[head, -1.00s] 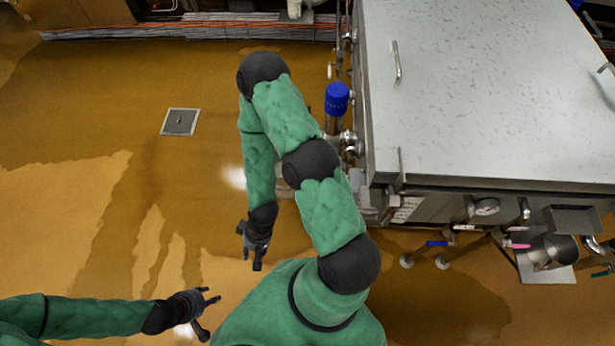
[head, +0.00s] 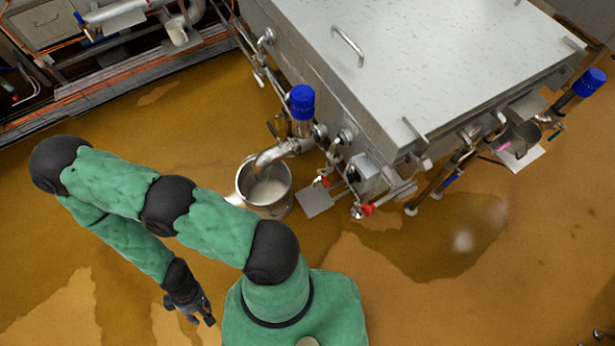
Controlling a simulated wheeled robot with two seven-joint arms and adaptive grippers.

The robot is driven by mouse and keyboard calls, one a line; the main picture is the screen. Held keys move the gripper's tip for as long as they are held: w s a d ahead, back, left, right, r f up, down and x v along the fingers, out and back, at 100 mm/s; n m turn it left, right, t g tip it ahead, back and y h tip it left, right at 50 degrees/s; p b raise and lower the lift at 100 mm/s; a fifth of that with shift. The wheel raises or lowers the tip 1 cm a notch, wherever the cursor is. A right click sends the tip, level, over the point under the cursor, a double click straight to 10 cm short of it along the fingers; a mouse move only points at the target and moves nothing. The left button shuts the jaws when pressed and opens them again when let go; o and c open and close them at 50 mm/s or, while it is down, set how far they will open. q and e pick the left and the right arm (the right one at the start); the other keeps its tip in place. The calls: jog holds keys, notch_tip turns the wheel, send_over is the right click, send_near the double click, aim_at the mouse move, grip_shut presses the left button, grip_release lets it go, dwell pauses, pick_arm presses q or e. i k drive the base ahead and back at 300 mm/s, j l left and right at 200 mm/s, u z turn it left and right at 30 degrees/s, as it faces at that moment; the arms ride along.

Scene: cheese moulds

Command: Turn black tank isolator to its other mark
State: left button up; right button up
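The steel tank (head: 420,60) with a pale speckled lid stands at the upper middle and right in the head view. A grey box (head: 366,174) is fixed to its near side, close to the corner. I cannot make out a black isolator or its marks at this size. My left gripper cannot be made out in the head view now.
A blue-capped valve (head: 302,102) and a pipe over a steel bucket (head: 264,186) stand beside the tank. Red-handled valves (head: 367,210) stick out below the box. Another blue cap (head: 589,82) is at right. Wet brown floor (head: 440,290) is clear at lower right.

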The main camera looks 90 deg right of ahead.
aim_at(355, 177)
jog(key=i+z, duration=0.3)
jog(key=i, duration=0.15)
jog(key=i+j+z, duration=0.1)
jog(key=i+z, duration=0.2)
jog(key=i+j+z, duration=0.35)
jog(key=i, duration=0.2)
jog(key=i+j+z, duration=0.3)
jog(key=i+l+z, duration=0.2)
jog(key=z, duration=0.25)
jog(key=i+l+z, duration=0.1)
jog(key=z, duration=0.35)
jog(key=i+z, duration=0.6)
jog(key=z, duration=0.25)
jog(key=i+j+z, duration=0.15)
jog(key=z, duration=0.3)
jog(key=i+z, duration=0.15)
jog(key=z, duration=0.2)
jog(key=i+z, duration=0.2)
jog(key=z, duration=0.2)
jog(key=i+z, duration=0.15)
jog(key=z, duration=0.2)
